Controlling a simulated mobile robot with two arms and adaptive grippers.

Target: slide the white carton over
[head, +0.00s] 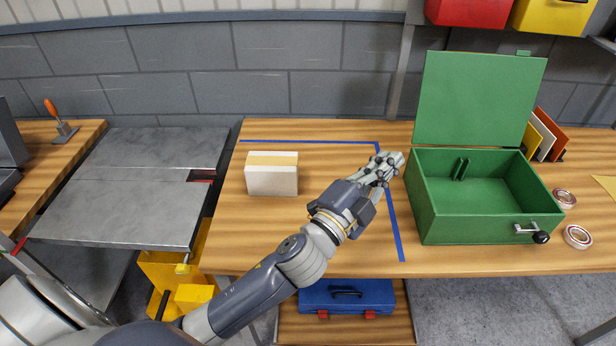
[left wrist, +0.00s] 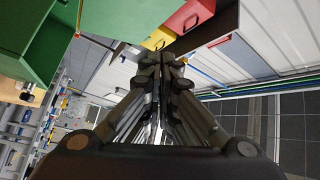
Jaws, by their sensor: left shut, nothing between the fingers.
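The white carton (head: 272,180) stands on the wooden workbench (head: 310,250), with a tan strip along its top. It is inside the area marked by blue tape (head: 310,142). My left gripper (head: 398,160) is shut and empty. In the picture it is to the right of the carton, over the tape line and close to the green box. The shut fingers also show in the left wrist view (left wrist: 162,62). The carton does not show in the left wrist view. My right gripper is in neither view.
An open green box (head: 470,220) stands on the bench right of my left gripper. Two tape-like rolls (head: 577,237) lie beside it. A grey metal lift table (head: 130,190) is on the left. A blue case (head: 347,296) sits under the bench. The bench between carton and gripper looks clear.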

